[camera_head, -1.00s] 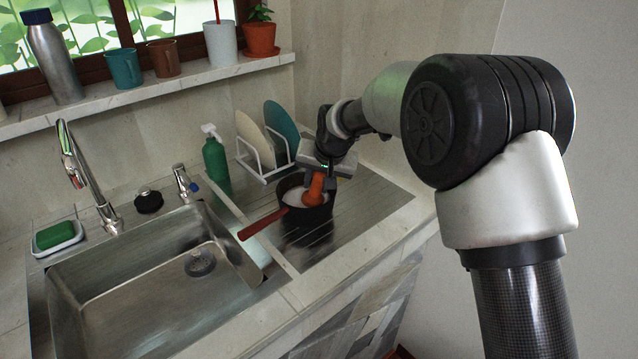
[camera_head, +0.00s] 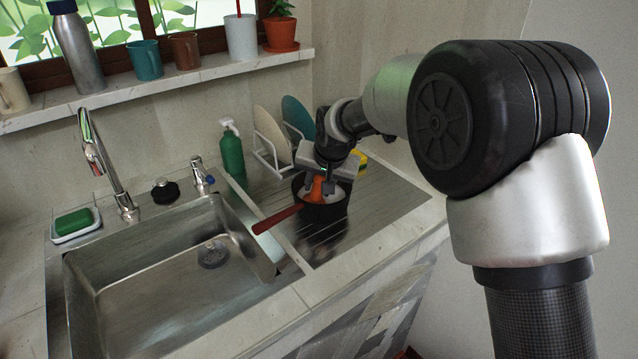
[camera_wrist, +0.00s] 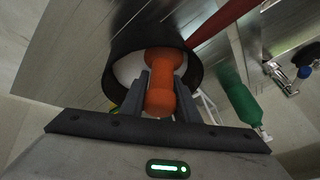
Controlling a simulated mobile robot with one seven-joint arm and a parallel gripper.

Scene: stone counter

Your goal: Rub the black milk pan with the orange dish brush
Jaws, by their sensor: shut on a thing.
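The black milk pan (camera_head: 329,217) stands upright on the drainboard right of the sink. Its red handle (camera_head: 277,219) points left toward the sink. White contents or a pale inner surface show inside it. The orange dish brush (camera_head: 316,188) stands in the pan; its lower end is hidden inside. My gripper (camera_head: 324,178) is above the pan and shut on the brush. In the wrist view the two fingers (camera_wrist: 160,98) sit on either side of the orange brush (camera_wrist: 160,85), over the pan (camera_wrist: 120,50).
The sink (camera_head: 165,270) lies left of the pan. A green bottle (camera_head: 232,155) and a rack with plates (camera_head: 270,140) stand behind. A yellow sponge (camera_head: 361,160) is behind the gripper at right. Bare drainboard (camera_head: 385,205) lies to the right.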

